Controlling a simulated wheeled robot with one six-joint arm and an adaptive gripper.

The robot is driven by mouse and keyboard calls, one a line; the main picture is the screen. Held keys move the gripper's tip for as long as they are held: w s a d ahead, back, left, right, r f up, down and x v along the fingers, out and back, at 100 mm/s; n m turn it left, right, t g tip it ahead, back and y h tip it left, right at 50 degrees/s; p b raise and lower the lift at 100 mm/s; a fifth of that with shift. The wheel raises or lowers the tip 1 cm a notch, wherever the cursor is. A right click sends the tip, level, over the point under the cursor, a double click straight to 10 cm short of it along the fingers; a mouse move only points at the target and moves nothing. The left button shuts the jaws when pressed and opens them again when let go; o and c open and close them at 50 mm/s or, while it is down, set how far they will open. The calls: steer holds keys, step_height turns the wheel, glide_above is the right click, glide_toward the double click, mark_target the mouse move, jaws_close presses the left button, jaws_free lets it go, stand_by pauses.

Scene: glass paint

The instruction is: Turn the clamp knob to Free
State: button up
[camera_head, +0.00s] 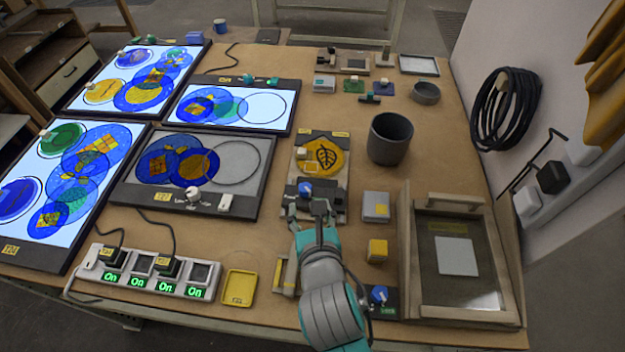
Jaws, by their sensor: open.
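A blue knob (305,190) sits on a dark block at the near end of the board (340,178) that carries a yellow leaf panel (322,157). A second blue knob (379,293) with a pale pointer sits on a dark base, with a small green label (388,311) too small to read surely. I cannot tell from lettering which one is the clamp knob. My gripper (311,206) is open and empty, just on the near side of the first knob. Its fingers partly cover the board's near edge, and I cannot tell whether they touch it. My arm comes in from the bottom.
Around my gripper stand a grey box (376,206), a yellow box (377,249) and a wooden screen frame (408,255) on the right. A dark cup (390,138) stands behind. Light panel T27 (262,185) and a power strip (150,285) reading On lie left.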

mark_target(305, 188)
steer(key=x, duration=0.9)
steer(key=shift+w, duration=0.2)
jaws_close()
